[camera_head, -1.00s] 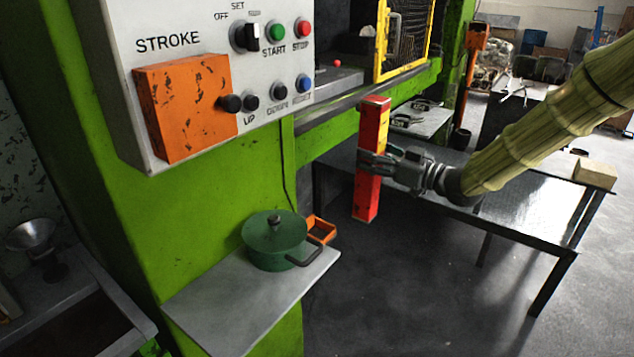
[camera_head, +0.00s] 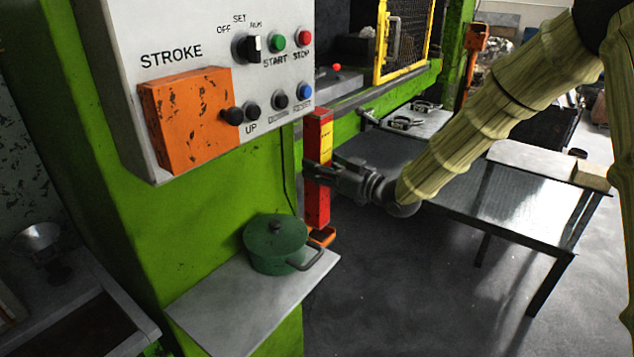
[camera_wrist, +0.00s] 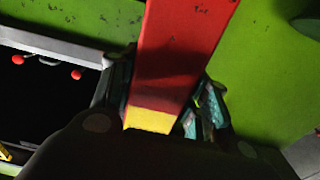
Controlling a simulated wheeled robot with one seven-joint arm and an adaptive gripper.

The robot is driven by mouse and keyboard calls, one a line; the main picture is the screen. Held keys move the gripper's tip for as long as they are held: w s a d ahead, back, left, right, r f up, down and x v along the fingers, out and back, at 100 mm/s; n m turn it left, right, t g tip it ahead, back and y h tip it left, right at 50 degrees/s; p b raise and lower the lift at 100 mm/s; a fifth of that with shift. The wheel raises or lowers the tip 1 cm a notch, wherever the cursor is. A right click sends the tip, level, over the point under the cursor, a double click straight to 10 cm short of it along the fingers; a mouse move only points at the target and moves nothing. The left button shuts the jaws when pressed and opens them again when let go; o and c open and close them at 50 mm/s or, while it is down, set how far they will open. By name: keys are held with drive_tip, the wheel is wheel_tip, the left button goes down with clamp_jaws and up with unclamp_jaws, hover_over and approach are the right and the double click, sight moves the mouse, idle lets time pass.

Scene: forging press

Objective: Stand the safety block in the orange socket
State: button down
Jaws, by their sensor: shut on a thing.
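The safety block (camera_head: 318,206) is a tall red bar with a yellow patch. It is upright in the head view, close to the green press column. My gripper (camera_head: 322,175) is shut on it at about mid-height. The orange socket (camera_head: 322,237) shows just below the block, behind the green pot. The block's lower end overlaps it in the picture; I cannot tell whether it is inside or above, and much of the socket is hidden. In the wrist view the block (camera_wrist: 185,50) runs between the fingers of my gripper (camera_wrist: 160,110).
A green lidded pot (camera_head: 275,243) stands on a grey shelf (camera_head: 235,305), close to the socket. The control panel (camera_head: 130,100) with its orange box (camera_head: 188,120) juts out at upper left. A dark table (camera_head: 510,215) stands at the right.

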sight(325, 186)
drive_tip(key=shift+a+f+p, duration=0.15)
drive_tip(key=shift+f+p, duration=0.55)
drive_tip(key=shift+f, duration=2.05)
drive_tip(key=c, duration=0.7)
unclamp_jaws()
drive_tip(key=b+v, duration=0.2)
drive_tip(key=v, duration=1)
